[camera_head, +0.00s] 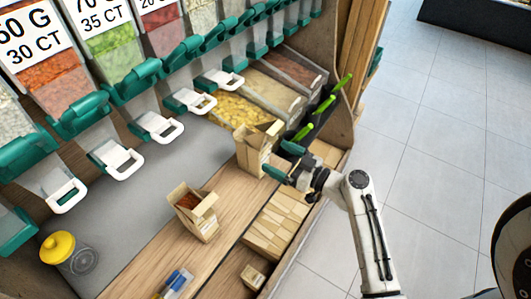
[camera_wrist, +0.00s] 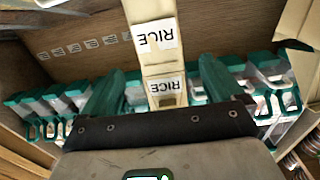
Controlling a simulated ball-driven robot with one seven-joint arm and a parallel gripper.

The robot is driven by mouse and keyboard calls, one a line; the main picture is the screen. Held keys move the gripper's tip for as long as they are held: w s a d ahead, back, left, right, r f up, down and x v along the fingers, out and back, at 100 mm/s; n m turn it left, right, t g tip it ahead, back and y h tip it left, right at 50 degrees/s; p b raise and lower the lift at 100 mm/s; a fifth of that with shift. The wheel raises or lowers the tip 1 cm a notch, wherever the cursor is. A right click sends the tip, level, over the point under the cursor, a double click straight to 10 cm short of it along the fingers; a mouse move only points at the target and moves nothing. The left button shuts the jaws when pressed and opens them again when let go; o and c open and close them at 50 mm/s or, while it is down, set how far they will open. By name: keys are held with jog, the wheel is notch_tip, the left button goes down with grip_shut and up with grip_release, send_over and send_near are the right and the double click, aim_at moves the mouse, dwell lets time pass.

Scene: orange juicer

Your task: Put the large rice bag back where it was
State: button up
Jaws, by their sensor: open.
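A tall tan paper bag (camera_head: 252,152) with an open, folded top stands upright on the wooden counter in the head view. It looks larger than the second bag. In the wrist view a tan bag (camera_wrist: 162,66) with two white RICE labels appears between my fingers. My gripper (camera_head: 281,160) has teal fingers that are apart, just to the right of the tall bag. In the wrist view my gripper (camera_wrist: 162,72) is open, with one finger on each side of the labelled bag. I cannot tell whether the fingers touch it.
A smaller open bag (camera_head: 195,213) with reddish-brown contents stands on the counter. Dispensers with teal lids and white handles line the back. Bins of loose food (camera_head: 243,110) and green-handled scoops (camera_head: 323,105) lie behind the gripper.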

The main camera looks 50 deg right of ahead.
jog(key=s+a+f+n+g+y, duration=0.1)
jog(key=s+a+f+g+y, duration=0.3)
jog(key=a, duration=0.3)
jog(key=s+a+f+n+g+y, duration=0.1)
jog(key=s+a+f+g, duration=0.1)
jog(key=a+f+g, duration=0.45)
jog(key=s+a+r+m+g+h, duration=0.2)
jog(key=s+g+h, duration=0.3)
jog(key=s, duration=0.5)
jog(key=shift+s+m+g+h, duration=0.4)
jog(key=shift+g, duration=0.35)
